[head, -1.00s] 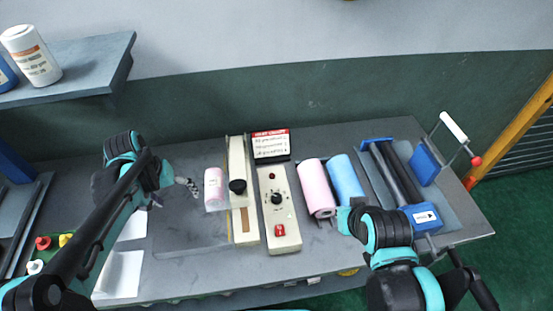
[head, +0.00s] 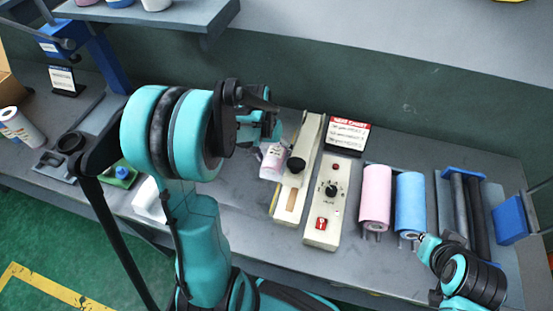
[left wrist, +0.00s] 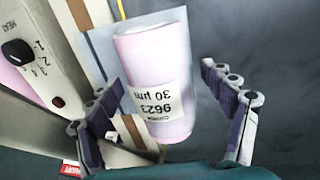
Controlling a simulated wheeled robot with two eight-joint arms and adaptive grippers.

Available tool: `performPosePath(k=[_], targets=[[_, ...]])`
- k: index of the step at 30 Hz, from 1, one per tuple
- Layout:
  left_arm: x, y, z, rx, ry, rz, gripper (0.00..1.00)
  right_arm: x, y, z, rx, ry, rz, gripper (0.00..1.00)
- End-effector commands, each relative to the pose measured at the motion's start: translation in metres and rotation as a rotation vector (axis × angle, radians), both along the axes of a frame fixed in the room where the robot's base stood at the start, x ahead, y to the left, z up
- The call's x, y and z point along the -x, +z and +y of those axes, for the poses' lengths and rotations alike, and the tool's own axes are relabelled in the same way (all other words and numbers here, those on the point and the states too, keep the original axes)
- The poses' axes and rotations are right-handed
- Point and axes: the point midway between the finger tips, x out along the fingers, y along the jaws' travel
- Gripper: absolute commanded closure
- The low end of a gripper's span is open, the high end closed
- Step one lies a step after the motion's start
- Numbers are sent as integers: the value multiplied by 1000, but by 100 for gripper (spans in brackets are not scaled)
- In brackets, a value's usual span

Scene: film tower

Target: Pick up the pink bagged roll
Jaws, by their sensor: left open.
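The pink bagged roll (head: 271,163) stands on the grey bench just left of the cream sealer. In the left wrist view the roll (left wrist: 157,75) is pale pink, with a white label reading 9623 and 30 µm. My left gripper (left wrist: 160,78) is open, with one finger on each side of the roll and a gap visible on the right side. In the head view my left gripper (head: 268,130) is at the top of the roll and partly hides it. My right gripper (head: 424,243) is at the lower right, close to the blue roll; its fingers are too small to judge.
The cream sealer (head: 289,190) stands close to the right of the roll, with a control box (head: 323,215) beside it. A larger pink roll (head: 376,195), a blue roll (head: 410,200) and a roller stand (head: 468,210) are further right. A shelf (head: 185,14) overhangs at upper left.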

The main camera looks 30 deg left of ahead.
Motion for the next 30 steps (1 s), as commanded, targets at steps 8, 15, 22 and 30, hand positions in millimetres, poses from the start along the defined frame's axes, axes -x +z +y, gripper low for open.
performPosePath(k=[8,15,22,30], targets=[[0,0,0,0,0,0,37,0,1,0,0,0,0,100],[0,0,0,0,0,-1,90,0,1,0,0,0,0,100],[0,1,0,0,1,-1,90,0,1,0,0,0,0,100],[0,23,0,0,1,-1,90,0,12,0,0,0,0,100]])
